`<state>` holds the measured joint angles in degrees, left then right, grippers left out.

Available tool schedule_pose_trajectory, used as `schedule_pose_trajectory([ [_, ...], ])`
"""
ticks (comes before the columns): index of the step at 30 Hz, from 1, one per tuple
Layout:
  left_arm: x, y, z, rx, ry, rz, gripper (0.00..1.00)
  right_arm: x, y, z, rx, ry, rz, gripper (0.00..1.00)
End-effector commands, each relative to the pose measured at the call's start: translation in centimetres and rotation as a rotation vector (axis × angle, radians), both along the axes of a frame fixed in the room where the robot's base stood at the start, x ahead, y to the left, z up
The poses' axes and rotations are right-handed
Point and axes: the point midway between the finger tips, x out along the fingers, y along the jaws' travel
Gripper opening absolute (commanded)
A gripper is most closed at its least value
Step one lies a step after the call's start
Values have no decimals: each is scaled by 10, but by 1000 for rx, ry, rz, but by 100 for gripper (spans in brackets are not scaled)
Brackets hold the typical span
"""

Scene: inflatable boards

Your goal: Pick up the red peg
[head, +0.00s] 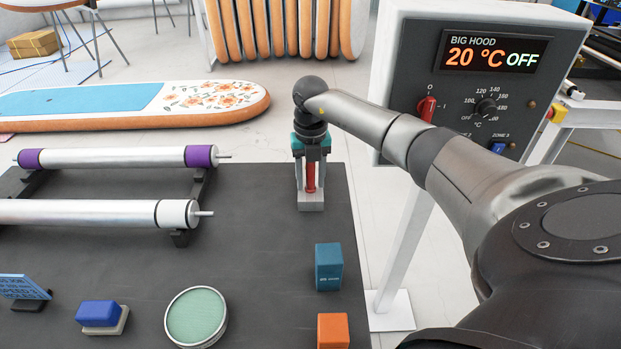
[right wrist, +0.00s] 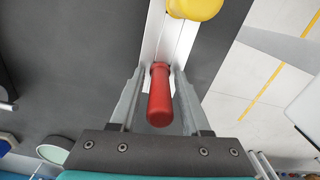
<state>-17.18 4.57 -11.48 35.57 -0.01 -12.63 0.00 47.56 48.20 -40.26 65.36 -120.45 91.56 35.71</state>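The red peg (head: 310,178) stands in a pale grey holder (head: 311,204) near the far right corner of the dark table. My right gripper (head: 311,186) points down over it, with a finger on each side. In the right wrist view the red peg (right wrist: 160,97) sits between the two fingers (right wrist: 157,95), with a visible gap on both sides, so the gripper is open around it. A yellow rounded piece (right wrist: 193,8) shows at the far end of the holder (right wrist: 168,42) there. My left gripper is not in view.
Teal (head: 328,267) and orange (head: 333,331) blocks stand on the table's right side. A round green-topped tin (head: 196,316), a blue-topped block (head: 98,314) and rollers (head: 105,212) lie left. A control box (head: 470,85) on a white post stands close to my right arm.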

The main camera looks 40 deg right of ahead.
Motion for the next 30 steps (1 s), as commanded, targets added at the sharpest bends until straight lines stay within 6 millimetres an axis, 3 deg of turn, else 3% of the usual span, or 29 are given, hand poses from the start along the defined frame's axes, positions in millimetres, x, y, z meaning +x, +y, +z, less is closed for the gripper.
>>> schedule_pose_trajectory([
  [2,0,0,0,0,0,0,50,0,0,0,0,0,0,37],
  [12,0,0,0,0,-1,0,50,0,0,0,0,0,0,0],
  [30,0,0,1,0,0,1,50,0,0,5,-1,-1,0,0],
])
